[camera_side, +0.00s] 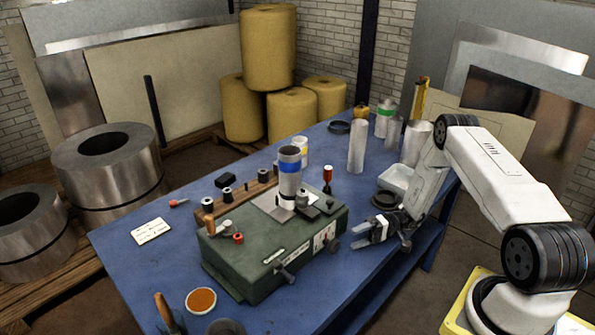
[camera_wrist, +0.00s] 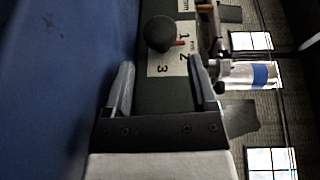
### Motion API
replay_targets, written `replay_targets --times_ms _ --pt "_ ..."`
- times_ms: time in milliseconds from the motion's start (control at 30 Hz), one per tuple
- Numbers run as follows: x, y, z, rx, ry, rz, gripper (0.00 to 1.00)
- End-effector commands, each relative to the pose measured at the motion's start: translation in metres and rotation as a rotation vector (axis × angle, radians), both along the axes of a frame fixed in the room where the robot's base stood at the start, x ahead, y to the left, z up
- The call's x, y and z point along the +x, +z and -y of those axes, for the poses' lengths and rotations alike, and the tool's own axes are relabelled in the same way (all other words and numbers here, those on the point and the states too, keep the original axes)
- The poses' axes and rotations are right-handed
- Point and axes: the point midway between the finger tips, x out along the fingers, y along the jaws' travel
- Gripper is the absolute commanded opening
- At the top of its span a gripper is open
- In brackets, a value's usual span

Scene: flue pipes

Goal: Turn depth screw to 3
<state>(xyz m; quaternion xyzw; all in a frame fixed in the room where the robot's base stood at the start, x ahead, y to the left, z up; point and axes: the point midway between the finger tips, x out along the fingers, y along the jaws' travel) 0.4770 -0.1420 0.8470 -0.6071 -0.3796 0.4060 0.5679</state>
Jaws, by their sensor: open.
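The depth screw's dark round knob (camera_wrist: 158,33) stands on the green machine's side in the wrist view. A red pointer (camera_wrist: 179,43) beside it points to about between 1 and 2 on the white number plate (camera_wrist: 163,66), which reads 1, 2, 3. In the side view the knob (camera_side: 333,244) is on the right end of the green machine (camera_side: 270,255), near the plate (camera_side: 324,236). My gripper (camera_side: 374,240) is open and empty, to the right of the knob and apart from it. In the wrist view the knob lies ahead, between the lines of my two fingers (camera_wrist: 161,62).
A pipe with a blue band (camera_side: 290,170) stands upright on the machine. A second handle (camera_side: 285,272) sticks out at its front. A dark ring (camera_side: 384,200) and a white tray (camera_side: 396,178) lie behind my gripper. Blue table (camera_side: 345,275) is clear before it.

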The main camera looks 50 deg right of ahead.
Motion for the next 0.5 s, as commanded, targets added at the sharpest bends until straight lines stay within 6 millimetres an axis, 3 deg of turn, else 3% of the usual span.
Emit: replay_targets --times_ms 33,67,100,500 --pt "0.0 0.0 0.0 0.0 0.0 0.0 0.83" --pt "0.0 0.0 0.0 0.0 0.0 0.0 0.93" --pt "0.0 0.0 0.0 -0.001 0.001 0.0 0.95" --pt "0.001 0.017 -0.021 -0.089 0.113 -0.116 0.95"
